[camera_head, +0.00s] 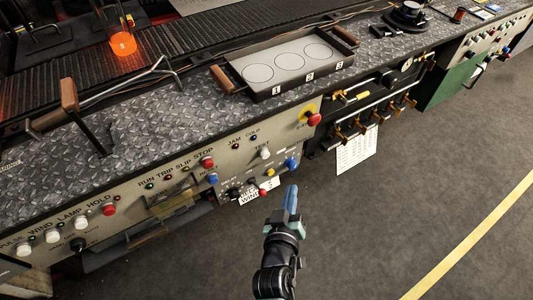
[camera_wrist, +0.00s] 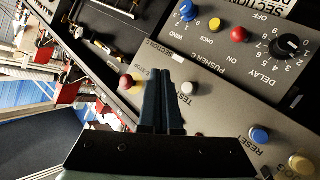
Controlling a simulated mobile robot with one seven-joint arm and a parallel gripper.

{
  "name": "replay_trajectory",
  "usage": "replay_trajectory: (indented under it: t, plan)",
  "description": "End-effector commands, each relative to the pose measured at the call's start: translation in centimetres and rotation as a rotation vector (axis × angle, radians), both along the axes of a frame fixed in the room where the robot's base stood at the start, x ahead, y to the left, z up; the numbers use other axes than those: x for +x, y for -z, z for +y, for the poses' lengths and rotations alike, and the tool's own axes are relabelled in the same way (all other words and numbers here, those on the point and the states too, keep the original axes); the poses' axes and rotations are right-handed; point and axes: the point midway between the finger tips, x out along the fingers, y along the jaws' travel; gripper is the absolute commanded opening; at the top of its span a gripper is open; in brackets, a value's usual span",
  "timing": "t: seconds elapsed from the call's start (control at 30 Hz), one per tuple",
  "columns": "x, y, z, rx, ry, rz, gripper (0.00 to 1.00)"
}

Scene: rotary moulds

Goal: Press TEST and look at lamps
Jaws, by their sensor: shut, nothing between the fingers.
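The TEST button (camera_head: 264,153) is a white round push button on the grey panel, under its label. In the wrist view the white button (camera_wrist: 187,88) sits just right of my fingertips. My gripper (camera_head: 291,190) is shut and empty, below and right of the button in the head view; its closed fingers (camera_wrist: 165,72) point at the panel in the wrist view. They look apart from the button. Small lamps show left of TEST: a dark red JAM lamp (camera_head: 236,146) and a bluish lamp (camera_head: 254,138). A green RUN lamp (camera_head: 150,186) is further left.
A red stop button on yellow (camera_head: 314,119) is near TEST. A blue RESET button (camera_wrist: 259,135) and a DELAY knob (camera_wrist: 289,46) are close by. A tray with numbered circles (camera_head: 290,92) stands on the deck above. The floor (camera_head: 400,220) in front is clear.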

Motion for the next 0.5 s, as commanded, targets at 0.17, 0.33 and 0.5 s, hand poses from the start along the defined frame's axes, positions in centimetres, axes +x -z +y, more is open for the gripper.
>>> replay_trajectory:
  t: [0.17,0.33,0.5]
  plan:
    - [0.7,0.1,0.4,0.0,-0.001,-0.002,0.0]
    - [2.4,0.2,1.7,0.001,-0.002,-0.005,0.0]
    - [4.4,0.2,3.1,0.001,-0.001,-0.004,0.0]
